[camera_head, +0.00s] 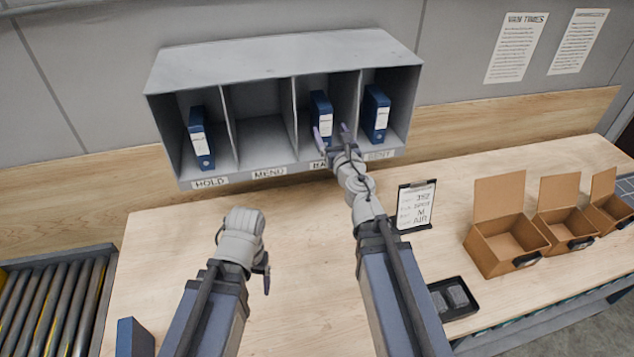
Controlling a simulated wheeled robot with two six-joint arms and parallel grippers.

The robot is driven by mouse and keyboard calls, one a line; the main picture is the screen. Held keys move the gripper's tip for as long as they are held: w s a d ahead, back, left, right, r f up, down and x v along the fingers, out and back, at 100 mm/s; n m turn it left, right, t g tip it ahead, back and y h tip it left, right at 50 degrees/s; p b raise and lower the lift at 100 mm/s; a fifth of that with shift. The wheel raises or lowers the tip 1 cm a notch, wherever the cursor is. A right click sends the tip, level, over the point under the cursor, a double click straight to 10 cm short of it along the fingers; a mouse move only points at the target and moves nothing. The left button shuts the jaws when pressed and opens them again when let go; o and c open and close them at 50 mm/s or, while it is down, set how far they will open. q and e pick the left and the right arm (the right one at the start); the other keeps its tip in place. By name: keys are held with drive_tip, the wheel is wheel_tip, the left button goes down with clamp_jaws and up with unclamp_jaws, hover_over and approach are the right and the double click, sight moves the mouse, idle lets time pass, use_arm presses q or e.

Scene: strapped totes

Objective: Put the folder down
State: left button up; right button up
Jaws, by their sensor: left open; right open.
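A shelf unit (285,62) with several compartments stands at the back of the table. A blue folder (321,112) with a white label stands upright in the third compartment, whose label is partly hidden by my arm. My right gripper (334,136) is open at the front of this compartment, its fingers around or just in front of the folder's lower part; I cannot tell whether they touch it. Another blue folder (200,140) leans slightly in the HOLD compartment, and one (376,112) stands in the SENT compartment. My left gripper (262,275) is open and empty above the table.
A clipboard sign (415,205) stands right of my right arm. Open cardboard boxes (508,245) line the right, with a black tray (452,298) nearer. A blue object (134,338) is at bottom left, beside a roller conveyor (55,300).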

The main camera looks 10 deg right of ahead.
drive_tip(key=s+f+m+g+h, duration=0.3)
drive_tip(key=f+m+g, duration=0.15)
drive_tip(key=m, duration=0.65)
drive_tip(key=s+f+m+g+h, duration=0.3)
drive_tip(key=f+m, duration=0.3)
drive_tip(key=m, duration=0.5)
drive_tip(key=s+a+f+m+g+y, duration=0.2)
drive_tip(key=s+a+f+m+g, duration=0.3)
drive_tip(key=s, duration=0.5)
drive_tip(key=s+a+f+m+g+y, duration=0.2)
drive_tip(key=s+a+f+m+g, duration=0.3)
drive_tip(key=s+a, duration=0.3)
drive_tip(key=shift+s+a+f+m+g, duration=0.4)
drive_tip(key=shift+s+f, duration=0.3)
drive_tip(key=shift+s, duration=0.45)
drive_tip(key=shift+d, duration=0.1)
